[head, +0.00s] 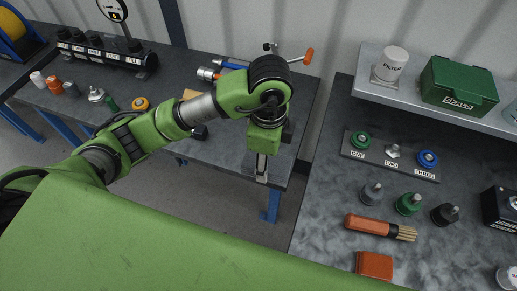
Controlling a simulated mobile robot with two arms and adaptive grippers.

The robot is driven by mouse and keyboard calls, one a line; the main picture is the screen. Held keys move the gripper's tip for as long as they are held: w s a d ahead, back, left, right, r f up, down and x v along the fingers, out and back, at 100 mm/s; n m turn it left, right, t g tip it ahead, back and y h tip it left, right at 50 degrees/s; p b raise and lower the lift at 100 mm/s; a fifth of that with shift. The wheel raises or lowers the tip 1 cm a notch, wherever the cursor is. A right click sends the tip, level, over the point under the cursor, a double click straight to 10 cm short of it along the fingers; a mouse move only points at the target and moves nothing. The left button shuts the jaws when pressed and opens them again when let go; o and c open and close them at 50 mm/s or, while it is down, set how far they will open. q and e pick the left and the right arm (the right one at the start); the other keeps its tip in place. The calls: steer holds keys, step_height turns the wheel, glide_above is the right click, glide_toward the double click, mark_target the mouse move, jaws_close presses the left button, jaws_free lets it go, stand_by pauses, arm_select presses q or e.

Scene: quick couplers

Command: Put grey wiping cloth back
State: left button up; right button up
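I cannot make out a grey wiping cloth in the head view; my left arm and the large green surface in front hide parts of the benches. My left gripper (262,178) points down over the right end of the left bench (225,150), near its front edge. Its fingers are small and seen from above, so I cannot tell whether they are open or hold anything. My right gripper is not in view.
The left bench holds a black manifold (105,48), loose couplers and an orange-handled valve (308,57). The right bench (325,200) holds a coupler plate (390,157), several couplers, a brush (380,227) and an orange block (374,265). A shelf (420,97) carries a green case (458,85) and a filter (391,64).

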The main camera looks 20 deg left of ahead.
arm_select(q)
steer(key=w+a+f, duration=0.1)
steer(key=w+f, duration=0.1)
steer(key=w, duration=0.1)
steer(key=w+a+f+p, duration=0.1)
steer(key=w+a+f, duration=0.1)
steer(key=w, duration=0.1)
steer(key=w+a+f+p, duration=0.1)
steer(key=w+f, duration=0.1)
steer(key=w, duration=0.1)
steer(key=shift+a+f, duration=0.35)
steer(key=shift+f, duration=0.05)
steer(key=shift+w+a+f, duration=0.15)
steer(key=shift+w+f, duration=0.25)
steer(key=shift+f, duration=0.1)
steer(key=f, duration=0.1)
steer(key=f+p, duration=0.1)
steer(key=w+f, duration=0.1)
steer(key=shift+a+f, duration=0.25)
steer(key=shift+f, duration=0.2)
steer(key=shift+f, duration=0.1)
steer(key=shift+f, duration=0.15)
steer(key=o, duration=1.1)
